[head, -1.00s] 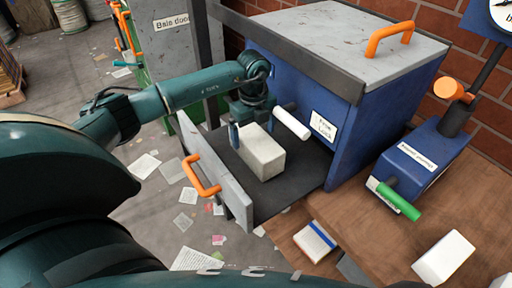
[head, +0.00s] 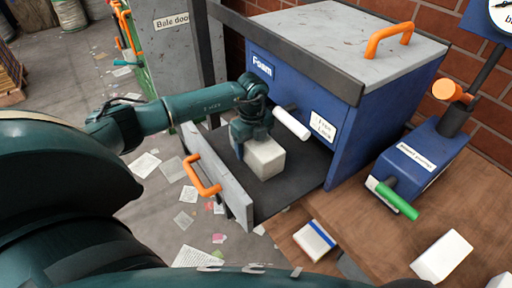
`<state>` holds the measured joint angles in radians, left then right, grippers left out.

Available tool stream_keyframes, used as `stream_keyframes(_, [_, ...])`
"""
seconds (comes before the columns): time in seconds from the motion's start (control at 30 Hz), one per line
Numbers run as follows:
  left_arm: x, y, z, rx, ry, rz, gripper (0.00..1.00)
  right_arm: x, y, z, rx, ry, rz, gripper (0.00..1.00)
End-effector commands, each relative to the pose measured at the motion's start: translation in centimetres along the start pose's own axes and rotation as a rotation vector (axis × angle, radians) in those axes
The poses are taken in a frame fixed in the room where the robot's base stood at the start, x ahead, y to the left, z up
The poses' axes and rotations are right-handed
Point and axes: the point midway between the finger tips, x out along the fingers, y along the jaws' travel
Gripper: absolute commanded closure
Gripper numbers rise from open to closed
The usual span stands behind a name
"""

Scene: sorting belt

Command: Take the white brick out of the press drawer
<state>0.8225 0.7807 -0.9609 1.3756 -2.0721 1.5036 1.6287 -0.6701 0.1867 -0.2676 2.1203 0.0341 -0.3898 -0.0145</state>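The white brick (head: 265,160) lies on the dark floor of the pulled-out press drawer (head: 285,196), which has a grey front panel and an orange handle (head: 205,178). My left gripper (head: 252,142) is in the drawer, low over the brick's far left part and hiding it. One finger shows along the brick's left side. The other finger is mostly hidden, so I cannot tell whether the fingers are closed on the brick. My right gripper is not in view.
The blue press (head: 345,140) stands behind the drawer, with a white-tipped lever (head: 291,123) sticking out near the brick. On the wooden table are a blue pump with a green handle (head: 400,200), a blue-striped block (head: 314,240) and a white block (head: 442,257).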

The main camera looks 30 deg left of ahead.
Motion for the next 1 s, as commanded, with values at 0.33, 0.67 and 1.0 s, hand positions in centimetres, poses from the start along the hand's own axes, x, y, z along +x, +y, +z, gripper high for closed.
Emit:
stream_keyframes(0.33, [0.0,0.0,0.0,-0.001,0.000,0.000,0.58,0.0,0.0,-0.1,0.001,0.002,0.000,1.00])
stream_keyframes(0.67, [-0.2,-0.1,0.1,-0.001,0.000,-0.002,0.64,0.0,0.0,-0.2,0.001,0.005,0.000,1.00])
stream_keyframes(1.0, [-1.2,1.7,-0.2,0.000,-0.001,0.000,0.64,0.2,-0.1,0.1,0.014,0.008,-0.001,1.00])
